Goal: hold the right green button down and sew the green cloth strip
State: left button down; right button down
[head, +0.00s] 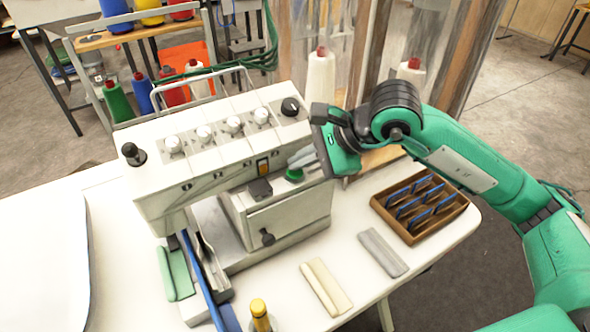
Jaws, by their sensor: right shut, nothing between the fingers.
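The white sewing machine (215,150) stands on the white table. A round green button (294,175) is on its right part, beside a dark block. My right gripper (297,160) reaches in from the right, with its fingers shut and empty. The fingertips are just above the green button; I cannot tell whether they touch it. A green cloth strip (176,273) lies at the machine's front left, beside a long blue piece (203,282). I cannot tell whether the strip's far end is under the needle area.
A cream strip (326,287) and a grey strip (383,252) lie on the table at the front right. A wooden tray (410,234) with blue pieces is near the right edge. A yellow-capped bottle (260,314) stands at the front. Thread cones stand behind.

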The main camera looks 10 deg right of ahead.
aim_at(301, 172)
jog(key=shift+f+b, duration=0.3)
jog(key=shift+b, duration=0.05)
jog(key=shift+r, duration=0.15)
dwell(3.1)
jog(key=shift+r+p, duration=0.3)
jog(key=shift+r, duration=0.55)
jog(key=shift+r+p, duration=1)
jog(key=shift+r, duration=1.5)
